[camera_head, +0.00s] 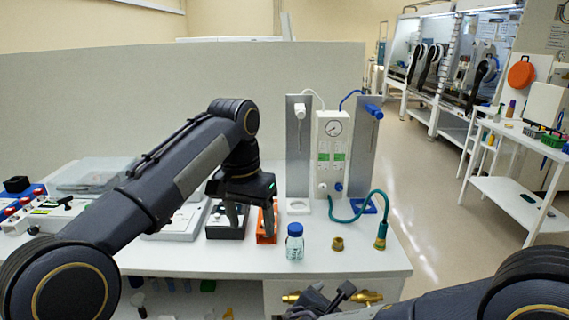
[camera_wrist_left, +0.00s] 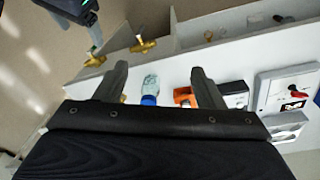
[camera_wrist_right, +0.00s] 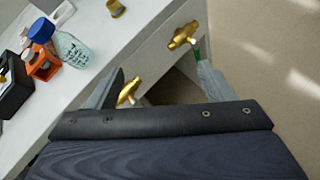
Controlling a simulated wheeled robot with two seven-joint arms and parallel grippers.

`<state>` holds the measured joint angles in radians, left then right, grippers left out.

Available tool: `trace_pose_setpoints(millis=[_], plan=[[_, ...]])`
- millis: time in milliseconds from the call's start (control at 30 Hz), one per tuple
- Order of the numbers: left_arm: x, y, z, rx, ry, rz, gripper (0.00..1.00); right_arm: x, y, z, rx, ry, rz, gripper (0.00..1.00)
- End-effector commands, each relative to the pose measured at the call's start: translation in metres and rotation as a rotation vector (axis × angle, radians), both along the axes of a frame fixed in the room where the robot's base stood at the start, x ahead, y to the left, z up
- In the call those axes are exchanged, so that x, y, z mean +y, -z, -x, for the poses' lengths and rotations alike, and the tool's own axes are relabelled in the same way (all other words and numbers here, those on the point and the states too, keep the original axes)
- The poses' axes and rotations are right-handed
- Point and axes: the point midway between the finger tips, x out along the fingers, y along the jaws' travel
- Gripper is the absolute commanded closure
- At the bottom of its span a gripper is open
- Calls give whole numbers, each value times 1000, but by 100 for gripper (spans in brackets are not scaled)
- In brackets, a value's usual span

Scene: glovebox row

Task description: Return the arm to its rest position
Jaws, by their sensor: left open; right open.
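My left arm (camera_head: 150,180) reaches in from the left and bends down over the bench. Its gripper (camera_head: 250,218) is open above the area of a black box (camera_head: 222,223) and an orange holder (camera_head: 266,226). In the left wrist view the open fingers (camera_wrist_left: 160,72) hold nothing; a blue-capped bottle (camera_wrist_left: 150,87) shows beyond, in the gap between them. My right arm (camera_head: 450,303) lies low at the bottom right. Its gripper (camera_head: 325,298) is partly cut off at the bench's front edge, near brass valves. In the right wrist view its fingers (camera_wrist_right: 155,75) are apart and empty.
The bottle (camera_head: 295,243) stands upright on the white bench (camera_head: 255,265). Behind it are a gauge panel (camera_head: 331,150), two metal uprights and a teal hose (camera_head: 350,218). Brass valves (camera_head: 366,297) sit on the bench front. The floor to the right (camera_head: 420,215) is clear.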

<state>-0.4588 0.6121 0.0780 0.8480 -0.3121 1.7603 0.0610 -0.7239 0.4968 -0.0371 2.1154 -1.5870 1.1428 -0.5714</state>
Motion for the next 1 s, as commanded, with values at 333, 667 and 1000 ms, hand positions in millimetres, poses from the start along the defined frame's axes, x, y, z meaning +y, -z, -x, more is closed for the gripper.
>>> trace_pose_setpoints(millis=[333,667,1000], plan=[[103,1,83,-99,-141,146,37,-124,-1,97,75,750,-657,25],[150,79,224,-240,-397,324,37,-125,-14,207,7,1606,-1558,25],[140,139,281,-317,-539,397,37,-102,-38,226,-45,1920,-2024,25]])
